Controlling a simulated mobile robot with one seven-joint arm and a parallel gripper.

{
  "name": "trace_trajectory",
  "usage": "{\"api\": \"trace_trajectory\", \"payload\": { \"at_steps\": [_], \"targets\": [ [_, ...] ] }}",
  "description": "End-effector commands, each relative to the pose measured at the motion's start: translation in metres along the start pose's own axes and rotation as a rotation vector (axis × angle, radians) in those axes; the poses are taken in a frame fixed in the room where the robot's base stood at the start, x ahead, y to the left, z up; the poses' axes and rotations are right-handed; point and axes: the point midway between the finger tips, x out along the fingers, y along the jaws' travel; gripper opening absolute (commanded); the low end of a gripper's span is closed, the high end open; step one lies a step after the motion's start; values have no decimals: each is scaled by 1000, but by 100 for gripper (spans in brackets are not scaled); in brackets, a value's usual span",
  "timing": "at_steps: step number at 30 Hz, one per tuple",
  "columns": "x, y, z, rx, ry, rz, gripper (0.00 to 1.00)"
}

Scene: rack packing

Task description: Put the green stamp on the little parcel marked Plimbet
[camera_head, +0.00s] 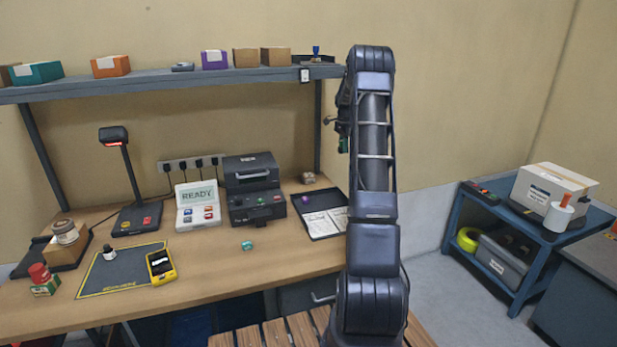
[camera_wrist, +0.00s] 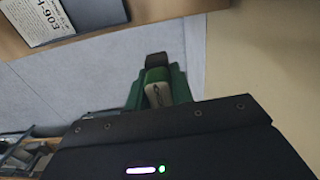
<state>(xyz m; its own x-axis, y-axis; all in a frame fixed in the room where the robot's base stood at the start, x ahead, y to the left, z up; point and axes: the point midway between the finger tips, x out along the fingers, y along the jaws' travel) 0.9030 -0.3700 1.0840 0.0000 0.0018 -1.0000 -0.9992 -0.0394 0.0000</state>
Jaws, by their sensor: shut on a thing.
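My gripper (camera_head: 342,128) is raised beside the right end of the wall shelf, partly hidden by my own arm. It is shut on a green thing (camera_head: 343,145), which I take to be the green stamp. In the wrist view the green stamp (camera_wrist: 133,97) shows between dark gripper parts, with a pale oval piece at its middle. No name Plimbet can be read. Several small parcels stand on the shelf: a teal one (camera_head: 37,73), an orange one (camera_head: 111,66), a purple one (camera_head: 214,59) and brown ones (camera_head: 276,56).
A blue-handled stamp (camera_head: 316,52) stands at the shelf's right end. The desk holds a lamp-like scanner (camera_head: 128,180), a READY console (camera_head: 197,205), a dark printer (camera_head: 253,185), a tray (camera_head: 325,232) and a yellow handheld device (camera_head: 161,267). The desk front (camera_head: 215,275) is clear.

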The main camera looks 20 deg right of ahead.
Motion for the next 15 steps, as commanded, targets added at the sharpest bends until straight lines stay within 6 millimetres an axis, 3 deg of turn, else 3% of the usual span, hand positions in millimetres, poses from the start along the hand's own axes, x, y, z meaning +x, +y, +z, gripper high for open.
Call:
{"api": "trace_trajectory", "payload": {
  "at_steps": [3, 15],
  "targets": [
    [22, -23, 32, 16, -3, 2, 0],
    [69, -77, 117, 34, -1, 2, 0]
  ]
}}
